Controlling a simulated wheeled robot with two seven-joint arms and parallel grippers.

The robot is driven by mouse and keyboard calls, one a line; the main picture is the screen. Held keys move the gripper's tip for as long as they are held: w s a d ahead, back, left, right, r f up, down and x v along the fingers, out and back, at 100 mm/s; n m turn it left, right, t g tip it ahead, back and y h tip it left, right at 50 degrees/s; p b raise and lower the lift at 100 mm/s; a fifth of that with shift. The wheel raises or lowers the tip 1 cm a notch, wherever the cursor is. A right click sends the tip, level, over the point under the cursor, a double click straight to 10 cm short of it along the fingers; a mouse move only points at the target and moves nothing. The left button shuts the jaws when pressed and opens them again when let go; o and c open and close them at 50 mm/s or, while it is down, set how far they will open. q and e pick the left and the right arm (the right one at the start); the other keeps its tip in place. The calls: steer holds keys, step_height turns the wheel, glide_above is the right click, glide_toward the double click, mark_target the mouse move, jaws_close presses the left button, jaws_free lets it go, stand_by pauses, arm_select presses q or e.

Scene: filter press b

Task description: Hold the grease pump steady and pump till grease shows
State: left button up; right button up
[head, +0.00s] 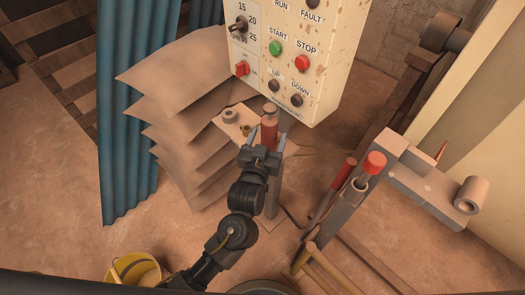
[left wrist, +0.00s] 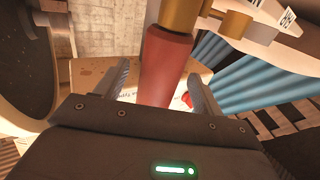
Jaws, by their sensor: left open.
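The grease pump appears to be the upright red cylinder (head: 269,132) on a small stand below the control box. In the left wrist view the red body (left wrist: 166,65) has a brass collar (left wrist: 181,15) at its top end. My left gripper (head: 264,143) is open at the red cylinder, with one finger on each side of it. The left wrist view shows gaps between the cylinder and both fingers (left wrist: 160,88). The gripper hides the lower part of the cylinder in the head view. I see no grease. My right gripper is not in view.
The control box (head: 318,55) with buttons stands just behind the stand. A red-capped post (head: 374,163) and grey frame are at right. A yellow bucket (head: 133,270) stands at front left.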

arm_select(q)
steer(key=shift+x, duration=1.8)
steer(key=shift+c, duration=0.2)
steer(key=c, duration=1.3)
